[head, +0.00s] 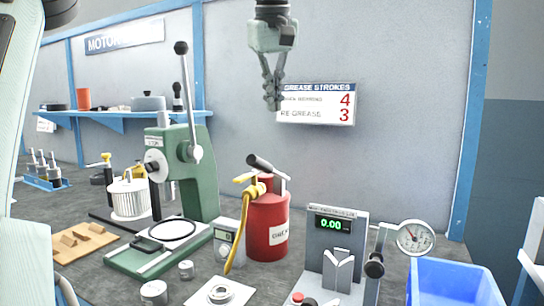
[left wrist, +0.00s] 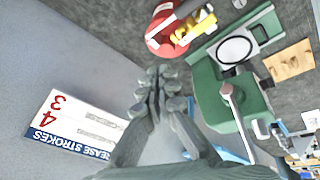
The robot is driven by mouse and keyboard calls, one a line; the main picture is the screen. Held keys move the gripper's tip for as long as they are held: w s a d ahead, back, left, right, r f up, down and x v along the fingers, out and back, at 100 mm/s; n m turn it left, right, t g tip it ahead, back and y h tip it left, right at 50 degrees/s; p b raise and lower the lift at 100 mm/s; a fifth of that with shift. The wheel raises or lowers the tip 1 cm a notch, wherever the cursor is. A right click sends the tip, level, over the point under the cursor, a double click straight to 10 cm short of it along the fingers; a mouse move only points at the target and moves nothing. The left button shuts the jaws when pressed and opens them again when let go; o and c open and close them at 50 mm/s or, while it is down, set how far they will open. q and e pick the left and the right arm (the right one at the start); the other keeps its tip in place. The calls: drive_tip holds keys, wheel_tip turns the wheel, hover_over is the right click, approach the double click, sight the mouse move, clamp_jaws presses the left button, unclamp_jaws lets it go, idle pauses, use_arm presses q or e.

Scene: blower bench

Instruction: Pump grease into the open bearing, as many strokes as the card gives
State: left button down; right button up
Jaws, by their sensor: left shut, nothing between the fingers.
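A red grease pump (head: 268,225) with a dark-gripped lever (head: 262,164) and a yellow hose (head: 246,225) stands mid-bench; it also shows at the top of the left wrist view (left wrist: 158,42). A ring-shaped bearing (head: 222,293) lies on a pale plate at the front edge. The grease strokes card (head: 318,104) on the wall reads 4 for a bearing line, partly covered, and 3 for re-grease; it also shows in the left wrist view (left wrist: 75,125). My left gripper (head: 272,104) is shut and empty, pointing down, in front of the card's left edge and above the pump. My right gripper is out of view.
A green lever press (head: 190,170) stands left of the pump. A small grey meter (head: 226,240) sits between them. A grey stand (head: 340,240) reading 0.00, a dial gauge (head: 415,238) and a blue bin (head: 455,285) are to the right. A blue shelf (head: 120,115) is behind.

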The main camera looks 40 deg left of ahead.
use_arm(q)
hover_over(270, 169)
drive_tip(key=w+a, duration=0.1)
drive_tip(key=f, duration=0.4)
drive_tip(key=shift+a, duration=0.2)
drive_tip(key=b, duration=0.1)
drive_tip(key=f+b, duration=0.1)
drive_tip(key=shift+s+d+f+b, duration=0.15)
drive_tip(key=shift+s+f+b, duration=0.15)
drive_tip(key=shift+s, duration=0.1)
drive_tip(key=shift+s+d+f+b, duration=0.1)
drive_tip(key=shift+s+f+b, duration=0.1)
drive_tip(key=shift+f+b, duration=0.2)
drive_tip(key=shift+s+f+b, duration=0.2)
drive_tip(key=shift+f+b, duration=0.05)
drive_tip(key=shift+f, duration=0.25)
drive_tip(key=shift+s+f, duration=0.15)
drive_tip(key=shift+f, duration=0.05)
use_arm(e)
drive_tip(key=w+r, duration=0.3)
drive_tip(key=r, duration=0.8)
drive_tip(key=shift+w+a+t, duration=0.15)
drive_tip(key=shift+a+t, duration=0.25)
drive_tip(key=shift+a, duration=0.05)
use_arm(q)
drive_tip(key=shift+f, duration=0.1)
